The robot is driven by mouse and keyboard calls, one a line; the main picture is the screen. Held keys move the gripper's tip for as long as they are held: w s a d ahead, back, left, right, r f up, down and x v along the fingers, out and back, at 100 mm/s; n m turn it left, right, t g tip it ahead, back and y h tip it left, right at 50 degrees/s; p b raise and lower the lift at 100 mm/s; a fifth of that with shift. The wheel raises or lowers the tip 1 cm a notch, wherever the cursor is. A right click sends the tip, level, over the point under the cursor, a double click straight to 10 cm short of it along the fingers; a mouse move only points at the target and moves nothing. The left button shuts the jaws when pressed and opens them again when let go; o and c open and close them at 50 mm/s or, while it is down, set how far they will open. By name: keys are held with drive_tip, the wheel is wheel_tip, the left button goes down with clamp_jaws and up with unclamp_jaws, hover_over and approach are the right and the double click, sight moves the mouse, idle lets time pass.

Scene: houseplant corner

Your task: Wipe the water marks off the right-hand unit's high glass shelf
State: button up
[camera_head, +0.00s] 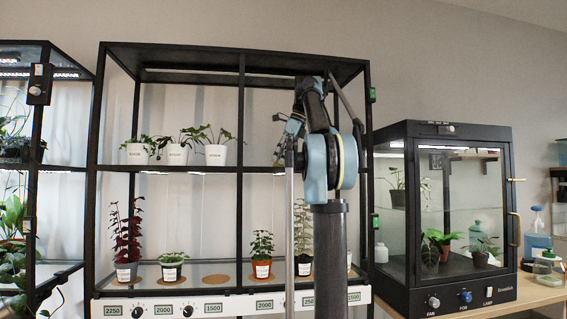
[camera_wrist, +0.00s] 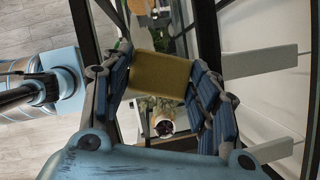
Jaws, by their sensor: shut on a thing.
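My gripper (camera_wrist: 160,80) is shut on a yellow-brown sponge-like block (camera_wrist: 158,72), with a blue padded finger on each side of it. In the head view my gripper (camera_head: 289,128) is at the upper right bay of the black-framed shelf unit, a little above the level of its high glass shelf (camera_head: 190,169). The block cannot be made out there. Three white pots (camera_head: 176,155) with green plants stand on the left part of that shelf. My arm hides much of the shelf's right part. I cannot make out water marks, nor whether the block touches glass.
Several potted plants (camera_head: 172,268) stand on the lower shelf above a labelled knob panel. A black glass cabinet (camera_head: 446,210) stands right on a wooden table. Another shelf unit (camera_head: 38,180) is at the left. Black frame posts (camera_head: 240,150) stand close to my gripper.

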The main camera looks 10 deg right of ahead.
drive_tip(key=shift+a+f, duration=0.1)
drive_tip(key=shift+a, duration=5.65)
drive_tip(key=shift+d, duration=5.25)
drive_tip(key=shift+d+f, duration=0.1)
drive_tip(key=shift+d, duration=1.6)
drive_tip(key=shift+s, duration=1)
drive_tip(key=shift+c, duration=0.4)
drive_tip(key=shift+a, duration=6.95)
drive_tip(key=shift+f, duration=0.15)
